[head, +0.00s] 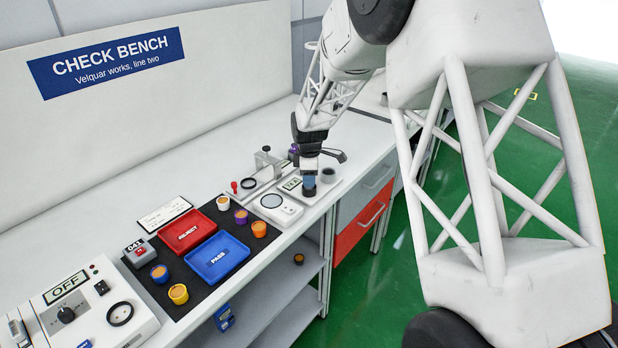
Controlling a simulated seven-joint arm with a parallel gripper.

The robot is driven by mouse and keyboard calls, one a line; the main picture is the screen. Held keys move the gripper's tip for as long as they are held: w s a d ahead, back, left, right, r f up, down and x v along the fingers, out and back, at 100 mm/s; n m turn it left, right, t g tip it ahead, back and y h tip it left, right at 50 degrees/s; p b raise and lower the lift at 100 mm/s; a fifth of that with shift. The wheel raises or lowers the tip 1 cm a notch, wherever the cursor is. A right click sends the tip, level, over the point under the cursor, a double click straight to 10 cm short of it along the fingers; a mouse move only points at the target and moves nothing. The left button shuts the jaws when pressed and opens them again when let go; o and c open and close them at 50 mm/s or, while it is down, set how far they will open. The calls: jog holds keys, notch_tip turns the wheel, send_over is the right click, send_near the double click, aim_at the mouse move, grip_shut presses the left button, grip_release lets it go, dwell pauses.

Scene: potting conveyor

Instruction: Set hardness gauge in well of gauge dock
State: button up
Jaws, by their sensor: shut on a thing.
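My gripper (309,171) points down over the right end of the bench's instrument row. The gauge appears between display and cup, left of the cup. I cannot tell whether its foot touches the base.
Left of the dock are a white scale-like device (276,208), a red tray (187,230) and a blue tray (216,257) on a black mat, with several small filled pots around. A metal clamp-like stand (267,163) is behind. The bench front edge is close to the dock.

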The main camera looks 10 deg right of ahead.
jog(key=shift+f, duration=0.15)
jog(key=o, duration=1)
notch_tip(320, 180, up, 12)
jog(key=shift+r, duration=0.15)
dwell(0.3)
dwell(0.5)
jog(key=shift+r, duration=0.1)
